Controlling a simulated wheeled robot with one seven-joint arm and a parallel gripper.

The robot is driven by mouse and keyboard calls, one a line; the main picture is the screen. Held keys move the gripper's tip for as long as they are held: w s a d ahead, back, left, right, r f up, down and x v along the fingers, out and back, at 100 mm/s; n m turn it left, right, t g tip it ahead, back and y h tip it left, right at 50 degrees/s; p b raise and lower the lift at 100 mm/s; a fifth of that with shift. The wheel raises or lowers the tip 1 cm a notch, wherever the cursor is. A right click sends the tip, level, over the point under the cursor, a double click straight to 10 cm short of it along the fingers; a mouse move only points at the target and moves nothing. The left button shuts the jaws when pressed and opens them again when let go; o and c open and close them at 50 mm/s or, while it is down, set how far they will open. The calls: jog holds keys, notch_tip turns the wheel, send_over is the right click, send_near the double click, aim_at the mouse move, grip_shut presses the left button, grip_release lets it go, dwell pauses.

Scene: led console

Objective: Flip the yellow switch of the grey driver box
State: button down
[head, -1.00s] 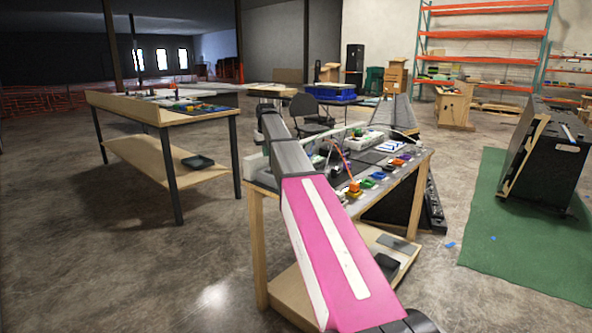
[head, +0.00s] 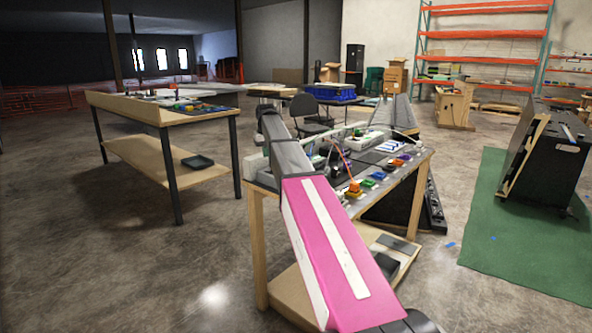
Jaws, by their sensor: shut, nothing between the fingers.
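The console workbench (head: 257,235) stands ahead of me, partly behind my pink and grey arm. My gripper cannot be made out; my arm covers part of the bench top.
A second wooden bench (head: 152,113) with black legs stands at the left. A dark slanted cabinet (head: 545,160) stands on a green mat (head: 520,255) at the right. A black chair (head: 307,113) is behind the workbench. The concrete floor at the front left is clear.

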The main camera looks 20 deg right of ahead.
jog(key=shift+f, duration=1)
jog(key=shift+s+d, duration=0.15)
jog(key=shift+s, duration=0.15)
jog(key=shift+s+d+f, duration=0.1)
jog(key=shift+s+d, duration=0.15)
jog(key=shift+s, duration=0.25)
jog(key=shift+s+d+f, duration=0.1)
jog(key=shift+s+d, duration=0.15)
jog(key=shift+s, duration=0.2)
jog(key=shift+w+a+r, duration=0.1)
jog(key=shift+w, duration=0.1)
jog(key=shift+w+r, duration=0.25)
jog(key=shift+r, duration=0.35)
notch_tip(320, 180, up, 6)
jog(key=shift+w+a, duration=0.15)
jog(key=shift+w, duration=0.05)
